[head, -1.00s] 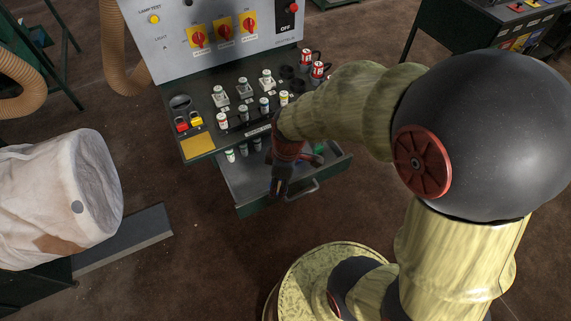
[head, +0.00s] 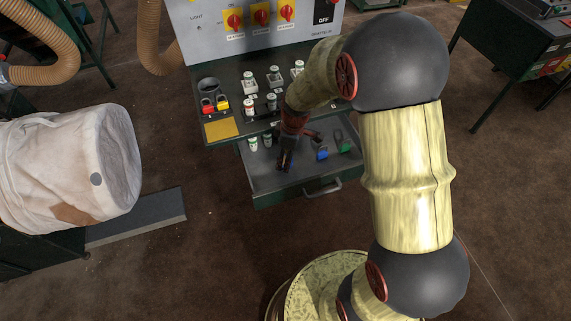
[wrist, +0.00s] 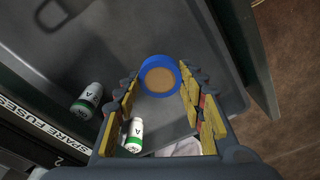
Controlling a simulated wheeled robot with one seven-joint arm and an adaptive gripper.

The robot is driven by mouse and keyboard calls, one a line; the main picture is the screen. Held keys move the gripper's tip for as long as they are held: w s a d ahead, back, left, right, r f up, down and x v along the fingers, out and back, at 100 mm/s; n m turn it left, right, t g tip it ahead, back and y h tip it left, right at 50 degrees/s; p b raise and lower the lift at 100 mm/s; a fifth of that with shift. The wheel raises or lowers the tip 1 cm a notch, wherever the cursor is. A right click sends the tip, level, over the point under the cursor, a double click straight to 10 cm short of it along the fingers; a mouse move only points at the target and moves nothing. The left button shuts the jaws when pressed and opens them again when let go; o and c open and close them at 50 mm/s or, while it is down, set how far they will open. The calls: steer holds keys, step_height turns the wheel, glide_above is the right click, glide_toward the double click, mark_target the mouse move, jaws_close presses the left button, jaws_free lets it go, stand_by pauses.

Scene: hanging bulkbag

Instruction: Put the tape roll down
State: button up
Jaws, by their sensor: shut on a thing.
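The tape roll is a blue ring (wrist: 143,82) with a tan middle. In the wrist view it sits between the tips of my gripper (wrist: 160,84), which is shut on it. In the head view my gripper (head: 286,163) points down over the open grey drawer (head: 268,185), at its left half. I cannot make out the roll there or how high it is above the drawer floor. The drawer floor also shows in the wrist view (wrist: 225,65).
White fuses with green bands (wrist: 86,102) lie in the drawer, one (wrist: 134,135) below the roll in the wrist view. Blue (head: 322,154) and green (head: 344,147) items lie at the drawer's right. The panel shelf (head: 222,128) overhangs its back. Its front is clear.

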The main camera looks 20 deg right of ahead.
steer(key=shift+f+b, duration=0.75)
steer(key=shift+f, duration=0.9)
steer(key=shift+f, duration=0.15)
steer(key=o, duration=1)
steer(key=shift+o, duration=0.3)
